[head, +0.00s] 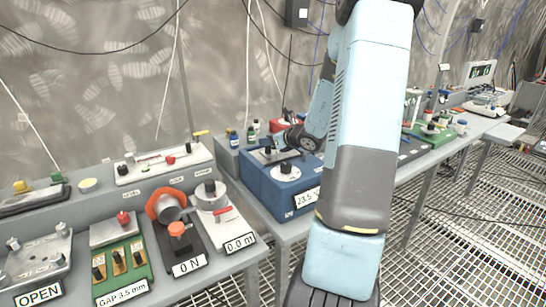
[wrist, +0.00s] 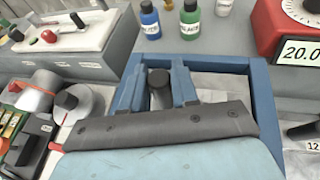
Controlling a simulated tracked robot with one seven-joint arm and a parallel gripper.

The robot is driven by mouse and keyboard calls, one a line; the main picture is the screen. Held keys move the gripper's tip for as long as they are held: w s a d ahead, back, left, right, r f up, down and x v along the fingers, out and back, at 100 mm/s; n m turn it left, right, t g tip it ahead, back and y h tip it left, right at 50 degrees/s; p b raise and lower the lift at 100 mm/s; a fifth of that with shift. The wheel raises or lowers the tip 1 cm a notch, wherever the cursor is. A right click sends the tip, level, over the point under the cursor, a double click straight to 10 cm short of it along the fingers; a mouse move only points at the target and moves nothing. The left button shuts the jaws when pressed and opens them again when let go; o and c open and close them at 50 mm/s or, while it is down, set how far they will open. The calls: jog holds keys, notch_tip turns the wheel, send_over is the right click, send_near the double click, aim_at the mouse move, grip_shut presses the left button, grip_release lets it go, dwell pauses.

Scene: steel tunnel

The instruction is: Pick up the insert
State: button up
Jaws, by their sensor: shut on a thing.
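The insert appears to be the dark upright cylinder (wrist: 158,78) in the wrist view, between the two blue-grey fingers of my gripper (wrist: 158,92). The gripper is shut on it. The lower part of the cylinder is hidden by the dark gripper body. The gripper is over the blue box (head: 268,188), within its blue rim (wrist: 265,98) in the wrist view. In the head view my wrist reaches the top of this box, and the fingertips are too small to make out clearly. I cannot tell whether the cylinder is clear of the box.
A red device (wrist: 285,28) reading 20.0 is at the right. A grey-white panel with knobs (wrist: 70,45) is at the left. The bench with gauges and an orange ring (head: 163,201) lies left of the box.

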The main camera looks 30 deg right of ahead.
grip_shut()
dwell(0.9)
